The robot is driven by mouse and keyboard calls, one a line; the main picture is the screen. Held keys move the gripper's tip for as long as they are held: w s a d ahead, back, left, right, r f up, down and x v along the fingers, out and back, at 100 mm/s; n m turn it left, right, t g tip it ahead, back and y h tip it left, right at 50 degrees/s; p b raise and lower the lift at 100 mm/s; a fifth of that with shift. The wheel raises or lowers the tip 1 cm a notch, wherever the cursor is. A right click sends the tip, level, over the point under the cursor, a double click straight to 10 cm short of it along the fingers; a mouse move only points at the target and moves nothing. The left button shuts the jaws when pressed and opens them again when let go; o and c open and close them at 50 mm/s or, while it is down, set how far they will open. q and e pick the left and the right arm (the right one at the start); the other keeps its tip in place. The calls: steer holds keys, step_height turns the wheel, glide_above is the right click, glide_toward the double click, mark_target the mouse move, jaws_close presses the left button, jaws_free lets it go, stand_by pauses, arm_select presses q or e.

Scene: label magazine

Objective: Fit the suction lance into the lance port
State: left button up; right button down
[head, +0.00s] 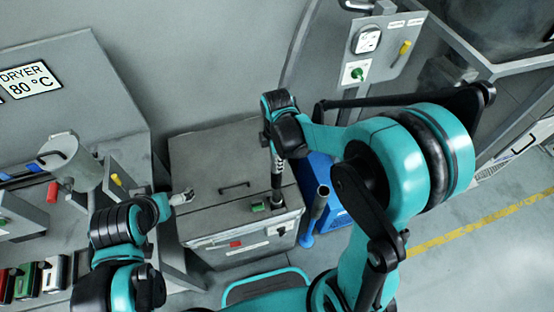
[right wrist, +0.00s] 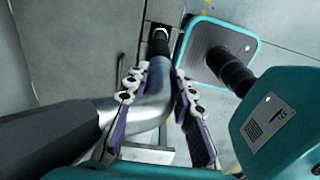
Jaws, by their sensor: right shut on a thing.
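My right gripper (head: 276,150) is above the right side of the grey box (head: 215,165). In the right wrist view its purple-padded fingers (right wrist: 158,105) are closed around the bent metal tube of the suction lance (right wrist: 152,112). A thick dark hose (right wrist: 45,132) runs from the lance to the left. In the head view the lance (head: 277,176) points down, about upright, at the dark lance port (head: 277,200) on the box top. I cannot tell how deep its lower end sits. My left gripper (head: 181,198) is by the box's left edge; its jaw state is unclear.
A blue stand with an upright grey tube (head: 319,203) is right of the box. A lid handle (head: 234,185) and a green part (head: 258,207) are on the box top. A grey canister (head: 70,160) stands on the left bench. Floor at the right is clear.

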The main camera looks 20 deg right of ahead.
steer(key=c, duration=1.2)
jaws_free()
steer(key=shift+r, duration=0.15)
step_height(320, 180, up, 12)
steer(key=shift+f, duration=0.1)
